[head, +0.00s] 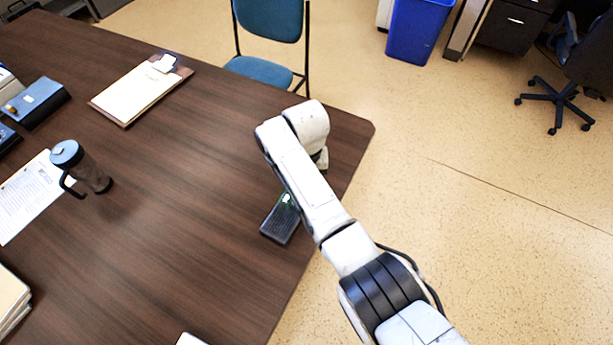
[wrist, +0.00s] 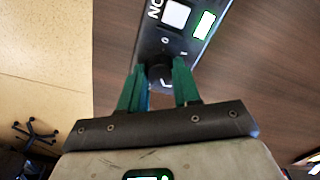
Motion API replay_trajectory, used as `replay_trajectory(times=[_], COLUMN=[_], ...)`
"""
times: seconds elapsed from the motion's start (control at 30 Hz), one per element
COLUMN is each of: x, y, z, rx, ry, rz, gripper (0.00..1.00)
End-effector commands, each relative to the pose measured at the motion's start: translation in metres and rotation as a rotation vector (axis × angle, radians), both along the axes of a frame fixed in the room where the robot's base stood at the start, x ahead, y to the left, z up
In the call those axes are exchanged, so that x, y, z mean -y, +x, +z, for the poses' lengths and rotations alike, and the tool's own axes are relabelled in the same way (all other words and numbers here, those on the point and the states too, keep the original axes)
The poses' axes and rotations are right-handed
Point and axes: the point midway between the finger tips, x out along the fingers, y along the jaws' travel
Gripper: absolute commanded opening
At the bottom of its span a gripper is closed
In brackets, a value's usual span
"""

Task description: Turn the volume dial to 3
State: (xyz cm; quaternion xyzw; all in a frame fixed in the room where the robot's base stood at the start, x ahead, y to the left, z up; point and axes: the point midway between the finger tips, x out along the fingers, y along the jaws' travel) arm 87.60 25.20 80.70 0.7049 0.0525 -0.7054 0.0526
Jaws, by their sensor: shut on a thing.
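The black device (head: 279,223) lies near the right edge of the dark table, partly covered by my arm in the head view. In the wrist view its panel (wrist: 178,45) shows a white square, a lit green patch and white marks around a dark round dial (wrist: 159,74). My gripper (wrist: 159,70) has its green fingers on both sides of the dial, shut on it. The fingers hide part of the dial and its scale, and I cannot tell which number it points to. In the head view my arm hides the fingertips.
The table (head: 180,230) is clear to the left of the device. A blue chair (head: 265,70) stands beyond the table, and a blue bin (head: 417,30) stands farther back.

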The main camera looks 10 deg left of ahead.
Motion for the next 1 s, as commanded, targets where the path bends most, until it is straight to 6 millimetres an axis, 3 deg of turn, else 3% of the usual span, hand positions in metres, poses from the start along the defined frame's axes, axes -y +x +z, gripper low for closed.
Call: replay_trajectory(times=[0.3, 0.33, 0.57, 0.83, 1.0], x=[0.000, 0.000, 0.000, 0.000, -0.001], y=[0.001, 0.001, 0.000, 0.000, 0.001], z=[0.001, 0.001, 0.001, 0.002, 0.019], rx=[0.002, 0.002, 0.001, 0.001, 0.003], ry=[0.000, 0.000, 0.000, 0.000, 0.002], rz=[0.000, 0.000, 0.000, 0.001, 0.001], gripper=[0.02, 0.35, 0.57, 0.58, 0.58])
